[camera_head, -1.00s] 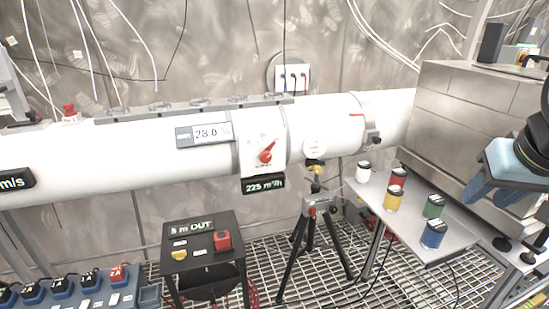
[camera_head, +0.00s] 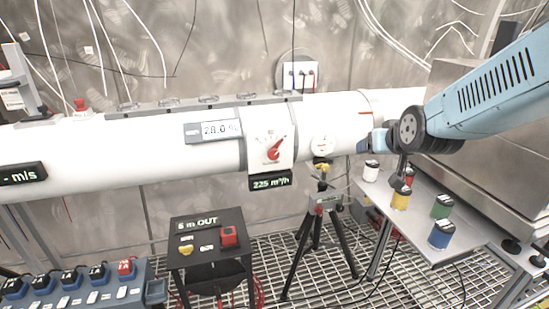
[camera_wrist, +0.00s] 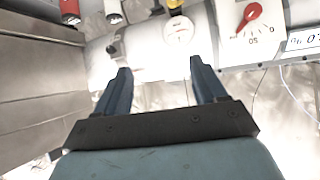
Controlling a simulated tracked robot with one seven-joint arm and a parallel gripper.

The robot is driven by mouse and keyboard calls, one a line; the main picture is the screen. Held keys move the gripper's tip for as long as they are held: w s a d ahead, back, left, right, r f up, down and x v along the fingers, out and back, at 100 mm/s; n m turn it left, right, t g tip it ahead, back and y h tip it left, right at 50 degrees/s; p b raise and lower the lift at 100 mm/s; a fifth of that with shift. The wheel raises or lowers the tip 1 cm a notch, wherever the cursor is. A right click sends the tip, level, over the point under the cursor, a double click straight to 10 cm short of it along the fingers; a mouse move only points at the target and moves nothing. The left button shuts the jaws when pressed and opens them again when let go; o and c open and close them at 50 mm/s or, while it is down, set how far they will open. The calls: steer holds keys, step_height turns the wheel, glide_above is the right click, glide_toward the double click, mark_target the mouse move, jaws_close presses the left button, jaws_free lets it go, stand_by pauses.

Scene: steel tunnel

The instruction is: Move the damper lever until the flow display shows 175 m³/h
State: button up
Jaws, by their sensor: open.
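The red damper lever (camera_head: 273,153) sits on a white dial plate on the big white pipe, in the middle of the head view. It points up and to the right. The lever also shows at the top right of the wrist view (camera_wrist: 250,13). The flow display (camera_head: 270,182) below it reads 225 m³/h. My gripper (camera_head: 365,141) is in front of the pipe, right of the lever and apart from it. In the wrist view my gripper (camera_wrist: 158,72) has its two blue fingers wide apart with nothing between them.
A round white gauge (camera_head: 323,147) and a tripod (camera_head: 322,215) stand between lever and gripper. Several coloured cans stand on a side table (camera_head: 475,230) under my arm. A display (camera_head: 213,130) reading 28.0 is left of the lever. A black stand (camera_head: 208,235) is below.

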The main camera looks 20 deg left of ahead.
steer(key=w+a+f+n+t+y, duration=0.1)
steer(key=w+a+f, duration=0.15)
steer(key=a, duration=0.35)
steer(key=w+a+f+t+y, duration=0.1)
steer(key=w+a+f+y, duration=0.1)
steer(key=a+f, duration=0.3)
steer(key=n+t+y, duration=0.2)
steer(key=t+y, duration=0.1)
glide_toward(275, 157)
steer(key=x, duration=1)
steer(key=shift+w+a, duration=0.1)
steer(key=shift+a, duration=0.1)
steer(key=c, duration=1)
steer(key=shift+d+n, duration=0.15)
steer(key=shift+n, duration=2.25)
steer(key=o, duration=1)
